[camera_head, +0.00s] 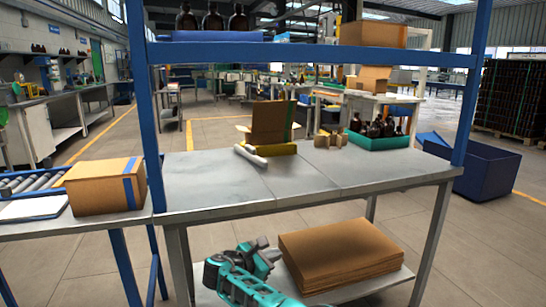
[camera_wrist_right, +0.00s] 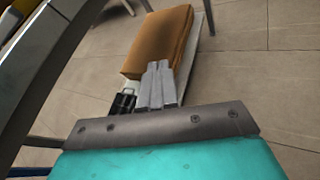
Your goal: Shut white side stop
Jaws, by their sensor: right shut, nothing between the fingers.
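A white bar (camera_head: 250,155), which looks like the white side stop, lies on the grey metal table (camera_head: 215,185). It sticks out at an angle toward the front from the left end of a yellow bar (camera_head: 272,149). An opened cardboard box (camera_head: 270,122) stands right behind them. My right gripper (camera_head: 268,248) is low, below the tabletop in the picture and well apart from the white bar. Its grey fingers (camera_wrist_right: 158,86) are closed together and empty in the wrist view. The white bar does not show in the wrist view. My left gripper is not in view.
A cardboard stack (camera_head: 340,246) lies on the lower shelf beside my right gripper; it also shows in the wrist view (camera_wrist_right: 160,42). Blue posts (camera_head: 143,110) frame the table. A green crate (camera_head: 376,141) of amber bottles stands at the back right. The front tabletop is clear.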

